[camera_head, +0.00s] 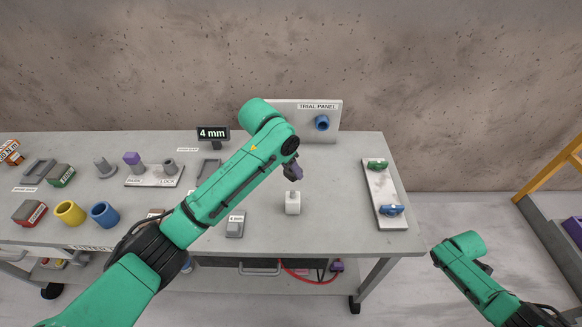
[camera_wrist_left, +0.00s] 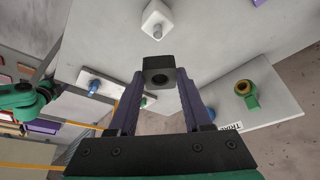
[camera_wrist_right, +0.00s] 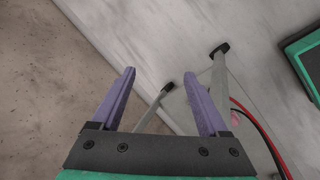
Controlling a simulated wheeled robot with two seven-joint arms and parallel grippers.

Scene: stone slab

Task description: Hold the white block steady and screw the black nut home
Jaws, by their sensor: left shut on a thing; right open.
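The white block (camera_head: 293,204) stands upright on the table with a grey stud on its top. It also shows in the left wrist view (camera_wrist_left: 154,18), with its stud pointing at the camera. My left gripper (camera_head: 293,172) is above and slightly behind the block, apart from it. It is shut on the black nut (camera_wrist_left: 159,77), a dark square piece with a round hole, held between the purple fingertips. In the head view the nut is hard to make out. My right gripper (camera_wrist_right: 160,75) is open and empty, off the table's right side, far from the block.
A grey plate with green and blue fittings (camera_head: 378,180) lies right of the block. The trial panel (camera_head: 330,135) stands behind. Table around the block is clear.

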